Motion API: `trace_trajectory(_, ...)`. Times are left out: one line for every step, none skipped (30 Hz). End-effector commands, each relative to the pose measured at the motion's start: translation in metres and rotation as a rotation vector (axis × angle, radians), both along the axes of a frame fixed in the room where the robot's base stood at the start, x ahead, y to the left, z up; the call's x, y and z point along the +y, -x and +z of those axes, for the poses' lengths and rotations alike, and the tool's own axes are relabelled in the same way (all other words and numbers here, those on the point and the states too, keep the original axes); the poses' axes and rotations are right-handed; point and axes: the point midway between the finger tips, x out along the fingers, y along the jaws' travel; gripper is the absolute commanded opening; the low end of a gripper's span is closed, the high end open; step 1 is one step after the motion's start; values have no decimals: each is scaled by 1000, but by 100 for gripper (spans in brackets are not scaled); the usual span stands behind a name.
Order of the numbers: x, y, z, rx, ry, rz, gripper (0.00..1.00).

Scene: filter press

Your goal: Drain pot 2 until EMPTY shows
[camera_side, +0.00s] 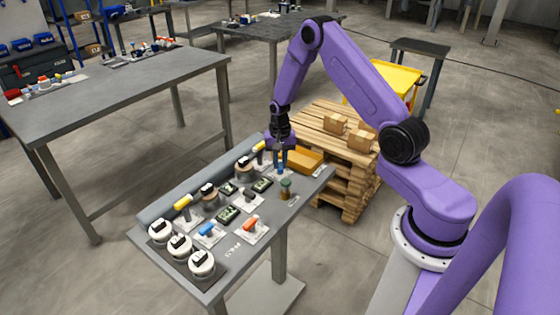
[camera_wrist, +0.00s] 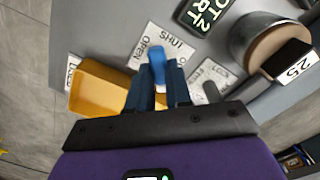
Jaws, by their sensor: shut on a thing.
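My gripper (camera_side: 280,166) points down at the far right end of the workbench. In the wrist view its two dark blue fingers (camera_wrist: 158,75) are closed around a blue lever handle (camera_wrist: 157,58). The lever sits on a white plate marked OPEN and SHUT (camera_wrist: 174,37); the handle lies near the plate's middle, and its exact setting is hard to tell. A dark display (camera_wrist: 206,14) beside it reads partly "OT 2" with "RT" below; the rest is cut off. In the side view a small display (camera_side: 262,185) stands near the gripper, its text too small to read.
A yellow tray (camera_wrist: 92,88) lies beside the lever. A round pot (camera_wrist: 262,38) with a tag reading 25 stands on the other side.

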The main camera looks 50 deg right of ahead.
Motion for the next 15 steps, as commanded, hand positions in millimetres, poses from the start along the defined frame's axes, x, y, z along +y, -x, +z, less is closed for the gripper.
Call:
trace_trajectory(0, 0, 1, 0, 0, 43, 0)
trace_trajectory(0, 0, 1, 0, 0, 72, 0)
trace_trajectory(0, 0, 1, 0, 0, 109, 0)
trace_trajectory(0, 0, 1, 0, 0, 137, 0)
trace_trajectory(0, 0, 1, 0, 0, 166, 0)
trace_trajectory(0, 0, 1, 0, 0, 204, 0)
trace_trajectory(0, 0, 1, -1, 1, 233, 0)
trace_trajectory(0, 0, 1, -1, 1, 261, 0)
trace_trajectory(0, 0, 1, -1, 1, 299, 0)
trace_trajectory(0, 0, 1, -1, 1, 327, 0)
trace_trajectory(0, 0, 1, -1, 1, 355, 0)
trace_trajectory(-1, 0, 1, -1, 1, 393, 0)
trace_trajectory(0, 0, 1, -1, 1, 421, 0)
trace_trajectory(0, 0, 1, -1, 1, 448, 0)
trace_trajectory(0, 0, 1, -1, 1, 485, 0)
